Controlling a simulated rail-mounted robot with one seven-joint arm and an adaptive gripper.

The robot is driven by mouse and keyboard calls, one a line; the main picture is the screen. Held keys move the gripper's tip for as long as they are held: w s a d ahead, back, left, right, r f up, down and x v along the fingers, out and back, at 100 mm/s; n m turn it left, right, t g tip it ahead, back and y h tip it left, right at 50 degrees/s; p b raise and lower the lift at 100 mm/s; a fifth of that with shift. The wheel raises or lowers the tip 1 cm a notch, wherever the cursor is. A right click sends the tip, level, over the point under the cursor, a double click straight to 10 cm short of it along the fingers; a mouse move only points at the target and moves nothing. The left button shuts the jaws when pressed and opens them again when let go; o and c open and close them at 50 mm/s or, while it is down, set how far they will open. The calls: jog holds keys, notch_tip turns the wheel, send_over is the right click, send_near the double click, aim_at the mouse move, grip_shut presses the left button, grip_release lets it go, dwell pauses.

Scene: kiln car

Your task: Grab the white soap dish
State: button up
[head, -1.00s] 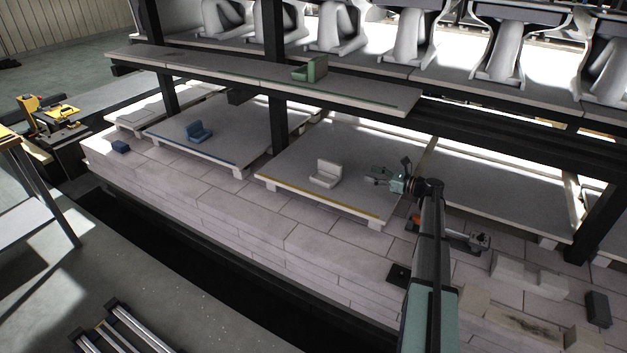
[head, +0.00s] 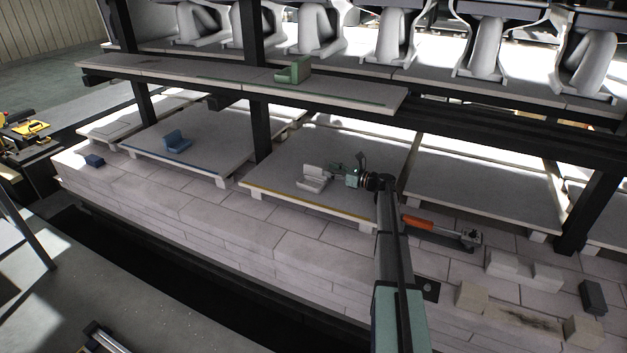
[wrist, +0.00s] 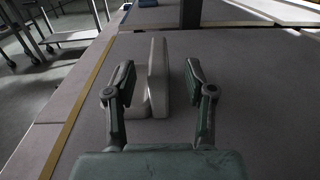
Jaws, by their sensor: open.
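The white soap dish (head: 314,177) is an L-shaped block with a flat base and an upright back. It stands on the grey slab with a yellow front edge (head: 305,202). My gripper (head: 336,172) is open at the dish's right side in the head view. In the wrist view the dish (wrist: 157,80) stands between the two open fingers of my gripper (wrist: 158,82). Its upright part is nearer the right finger, with a gap there; its low base is close to the left finger, and I cannot tell whether they touch.
A blue L-shaped dish (head: 177,142) sits on the slab to the left. A green one (head: 293,71) sits on the shelf (head: 220,75) above. A dark post (head: 261,130) stands left of the white dish. An orange-handled tool (head: 425,224) lies right of my arm.

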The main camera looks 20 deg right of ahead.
aim_at(316, 165)
jog(key=shift+x, duration=3.25)
grip_shut()
